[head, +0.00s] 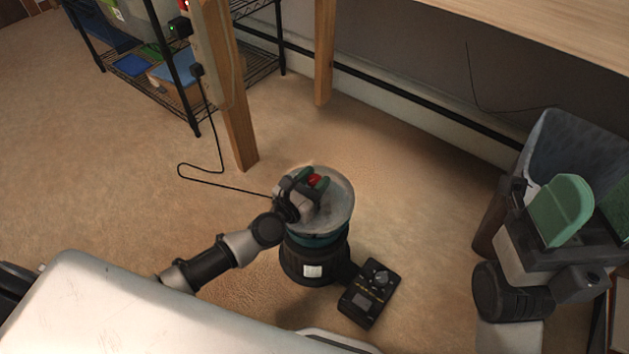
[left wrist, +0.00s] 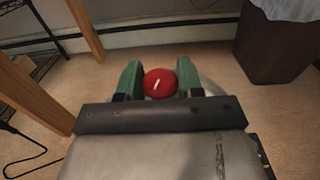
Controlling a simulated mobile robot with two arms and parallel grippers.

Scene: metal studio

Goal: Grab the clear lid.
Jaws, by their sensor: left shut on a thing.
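The clear lid (head: 340,205) is a round transparent dome with a red knob (head: 315,180). It is at the top of a dark cylindrical machine (head: 310,262) on the floor; I cannot tell whether it rests on it or is slightly raised. My left gripper (head: 312,178) is over the lid with its green fingers shut on the red knob. The left wrist view shows the knob (left wrist: 160,83) between the two fingers, with a little of the clear dome behind. My right gripper (head: 590,212) is at the right, far from the lid, with green fingers apart.
A black control box (head: 369,293) sits against the machine's lower right. A wooden table leg (head: 228,95) stands behind to the left, with a black cable on the floor. A wire shelf (head: 180,75) is at the back left, and a grey bin (head: 570,150) at the right.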

